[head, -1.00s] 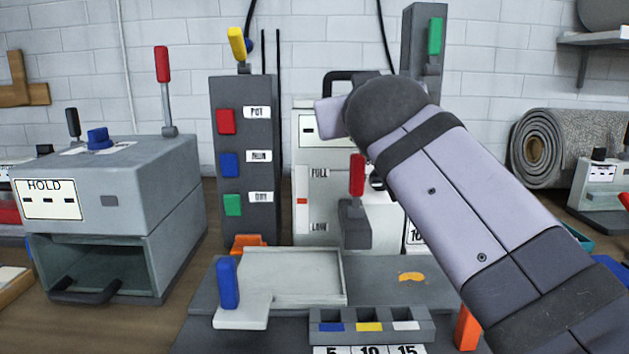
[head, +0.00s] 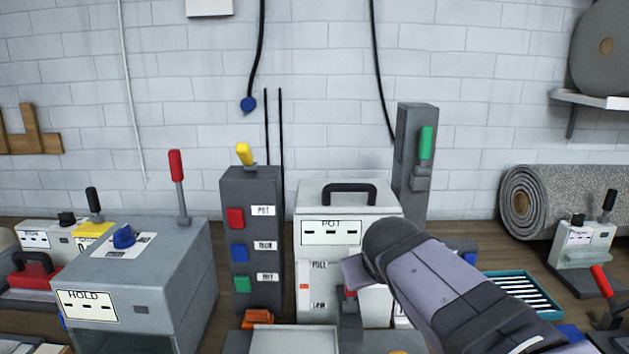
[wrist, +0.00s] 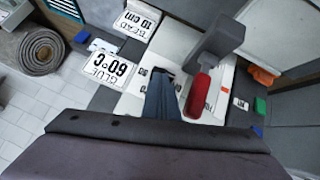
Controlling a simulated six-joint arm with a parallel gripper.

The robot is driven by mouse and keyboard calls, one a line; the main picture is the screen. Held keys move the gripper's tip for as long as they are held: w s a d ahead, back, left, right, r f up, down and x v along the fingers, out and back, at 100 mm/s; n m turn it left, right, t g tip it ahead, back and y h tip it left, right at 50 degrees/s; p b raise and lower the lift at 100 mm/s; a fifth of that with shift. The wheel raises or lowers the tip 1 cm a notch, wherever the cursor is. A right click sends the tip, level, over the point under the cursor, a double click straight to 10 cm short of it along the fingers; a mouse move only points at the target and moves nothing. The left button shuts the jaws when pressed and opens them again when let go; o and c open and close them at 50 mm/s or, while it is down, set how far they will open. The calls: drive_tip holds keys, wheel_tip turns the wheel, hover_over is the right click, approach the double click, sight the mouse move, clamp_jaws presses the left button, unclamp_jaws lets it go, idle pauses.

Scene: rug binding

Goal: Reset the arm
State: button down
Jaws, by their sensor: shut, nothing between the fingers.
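My arm (head: 440,280) reaches in from the lower right in the head view, its wrist end in front of the white POT machine (head: 350,215). The fingers are hidden there. In the wrist view my gripper (wrist: 166,80) shows as dark fingers close together, with nothing seen between them. They are beside the red lever handle (wrist: 199,95) on its grey mount; I cannot tell whether they touch it. In the head view that red handle (head: 349,291) is mostly covered by my wrist.
The grey HOLD box (head: 140,280) with a red lever stands left. A dark column with coloured buttons (head: 252,240) and a green-handled post (head: 415,160) flank the POT machine. A rolled rug (head: 570,200) and a blue-green rack (head: 520,292) are at right. The space above the machines is open.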

drive_tip(key=s+d+r+m+g+y+p, duration=0.2)
drive_tip(key=s+g+p, duration=0.7)
drive_tip(key=s+p, duration=1.7)
wheel_tip(320, 180, down, 12)
drive_tip(key=w+b, duration=0.1)
drive_tip(key=b, duration=0.8)
drive_tip(key=shift+w+d+b, duration=0.15)
drive_tip(key=shift+d+b, duration=0.15)
drive_tip(key=shift+b, duration=0.05)
drive_tip(key=shift+a, duration=0.1)
